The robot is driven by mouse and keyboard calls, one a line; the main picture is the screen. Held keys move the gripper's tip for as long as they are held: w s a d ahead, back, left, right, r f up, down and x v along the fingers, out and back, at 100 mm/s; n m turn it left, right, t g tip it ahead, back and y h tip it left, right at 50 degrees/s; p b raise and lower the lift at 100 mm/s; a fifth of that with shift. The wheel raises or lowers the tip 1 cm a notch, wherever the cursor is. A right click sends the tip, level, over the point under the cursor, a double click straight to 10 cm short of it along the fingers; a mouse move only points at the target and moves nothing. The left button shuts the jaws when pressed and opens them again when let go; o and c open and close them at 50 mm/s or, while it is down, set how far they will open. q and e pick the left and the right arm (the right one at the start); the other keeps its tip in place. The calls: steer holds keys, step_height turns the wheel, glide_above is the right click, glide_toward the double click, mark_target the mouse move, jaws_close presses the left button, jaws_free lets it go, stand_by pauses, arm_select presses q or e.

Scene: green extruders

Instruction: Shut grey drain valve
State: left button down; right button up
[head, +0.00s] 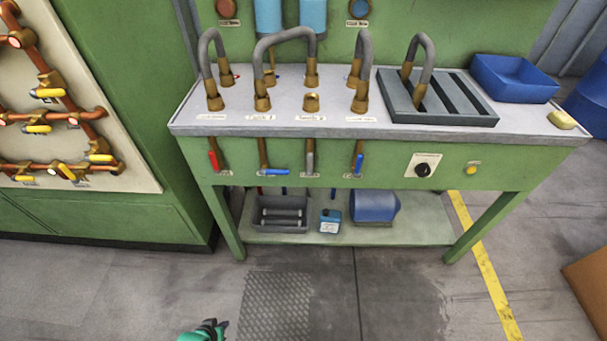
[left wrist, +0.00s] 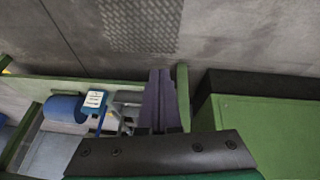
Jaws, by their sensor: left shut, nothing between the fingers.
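The grey-handled valve (head: 309,160) is on the green front panel of the bench, below the worktop. Its handle hangs straight down, in line with its brass pipe. A red-handled valve (head: 213,160) and a blue valve with its handle turned sideways (head: 275,171) are to its left. Another blue-handled valve (head: 358,163) points down on its right. My left gripper (head: 215,326) is at the bottom edge of the head view, low in front of the bench and well apart from the valves. Its fingers (left wrist: 160,100) are together and empty in the left wrist view. My right gripper does not show.
The lower shelf (head: 400,233) holds a grey bin (head: 281,213), a small blue box (head: 330,221) and a blue container (head: 374,206). A black knob (head: 423,169) sits right of the valves. A pipe panel (head: 60,110) stands left. Floor before the bench is clear.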

mark_target(308, 163)
arm_select(q)
steer(key=w+d+r+n+t+h+b, duration=0.1)
steer(key=w+d+r+n+t+b, duration=0.15)
steer(key=w+r, duration=0.55)
steer(key=w+d+r+n+t+h+b, duration=0.25)
steer(key=w+r, duration=0.25)
steer(key=w, duration=0.5)
steer(key=w+d+r+n+t+h+b, duration=0.1)
steer(key=d+r+h, duration=0.1)
steer(key=r, duration=0.6)
steer(key=w+d+r+n+t+h+b, duration=0.1)
steer(key=d+r+n+t+h, duration=0.1)
steer(key=d+r, duration=0.3)
steer(key=w+d+r+n+t+h+b, duration=0.1)
steer(key=d+r, duration=0.3)
steer(key=r, duration=0.8)
steer(key=shift+n+t+h+b, duration=0.4)
steer(key=shift+t+h+b, duration=0.1)
steer(key=shift+b, duration=0.1)
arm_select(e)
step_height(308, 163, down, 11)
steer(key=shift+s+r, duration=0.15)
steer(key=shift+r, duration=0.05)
arm_select(q)
steer(key=shift+d, duration=0.1)
steer(key=x, duration=1.4)
steer(key=shift+w, duration=0.1)
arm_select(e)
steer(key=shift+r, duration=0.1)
